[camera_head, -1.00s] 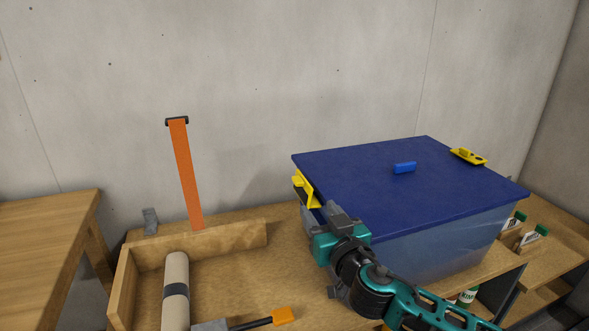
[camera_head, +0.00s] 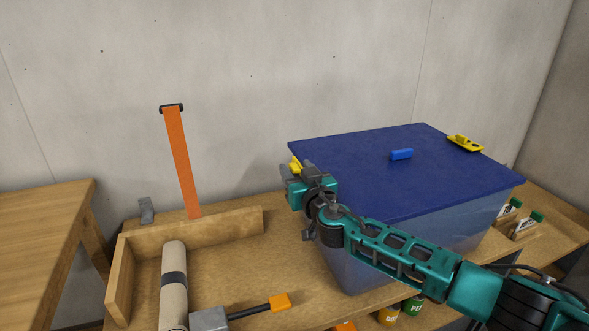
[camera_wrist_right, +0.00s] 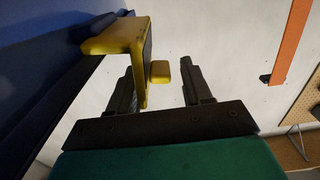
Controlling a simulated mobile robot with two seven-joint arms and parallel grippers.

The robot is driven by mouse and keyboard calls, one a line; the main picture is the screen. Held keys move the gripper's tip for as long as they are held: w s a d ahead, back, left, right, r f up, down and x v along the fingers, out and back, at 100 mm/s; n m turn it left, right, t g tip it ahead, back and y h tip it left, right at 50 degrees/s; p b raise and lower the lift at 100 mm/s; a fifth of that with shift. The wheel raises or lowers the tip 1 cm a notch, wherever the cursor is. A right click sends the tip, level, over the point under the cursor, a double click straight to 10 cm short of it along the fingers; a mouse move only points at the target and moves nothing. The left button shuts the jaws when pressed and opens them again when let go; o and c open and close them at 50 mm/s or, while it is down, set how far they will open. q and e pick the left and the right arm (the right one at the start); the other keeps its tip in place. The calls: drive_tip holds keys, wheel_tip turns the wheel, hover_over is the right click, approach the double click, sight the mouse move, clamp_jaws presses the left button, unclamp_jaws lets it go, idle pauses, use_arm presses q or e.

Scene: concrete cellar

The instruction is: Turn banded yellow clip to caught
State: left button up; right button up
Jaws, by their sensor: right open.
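A yellow clip (camera_head: 295,163) is on the left side of the blue lid (camera_head: 440,165), mostly hidden by my right gripper in the head view. In the right wrist view this clip (camera_wrist_right: 118,38) has a dark strip along one face and a small yellow tab. My right gripper (camera_head: 302,172) is open at this clip. In the wrist view its fingers (camera_wrist_right: 158,80) stand either side of the tab; I cannot tell whether they touch it. A second yellow clip (camera_head: 464,144) with dark marks lies at the lid's right edge. My left gripper is not in view.
The lid covers a translucent box (camera_head: 450,235) on a wooden bench and bears a blue handle (camera_head: 401,154). An orange strap (camera_head: 181,160), a beige roll (camera_head: 174,262) and an orange-tipped tool (camera_head: 279,301) are at left. Bottles (camera_head: 525,224) stand right.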

drive_tip(key=shift+x, duration=0.95)
drive_tip(key=shift+c, duration=0.4)
drive_tip(key=c, duration=0.4)
drive_tip(key=shift+a+f, duration=0.1)
clamp_jaws()
